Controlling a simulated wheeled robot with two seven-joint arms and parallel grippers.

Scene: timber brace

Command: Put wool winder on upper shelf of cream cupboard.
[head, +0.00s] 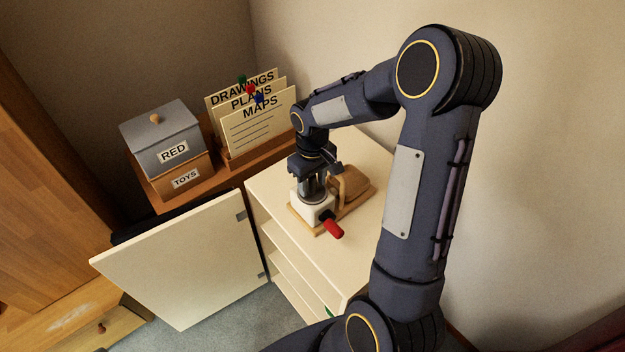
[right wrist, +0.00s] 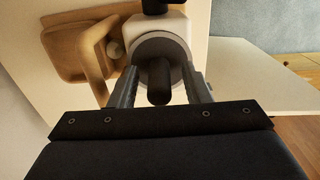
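The wool winder (head: 318,211) stands on top of the cream cupboard (head: 270,192). It has a white body, a wooden base, a red crank handle and a grey round upper part. My right gripper (head: 313,186) points down over it with its fingers on either side of the upper part. In the right wrist view the fingers (right wrist: 161,88) flank the grey disc (right wrist: 142,50) and a dark pin; whether they press on it is unclear. The cupboard's door (head: 185,262) is open to the left and shelves (head: 283,256) show inside, partly hidden. My left gripper is out of view.
To the left, a wooden stand holds a grey RED box (head: 165,140), a TOYS box (head: 187,179) and labelled folders (head: 258,122). A wall is close behind the cupboard. My right arm hides its right side.

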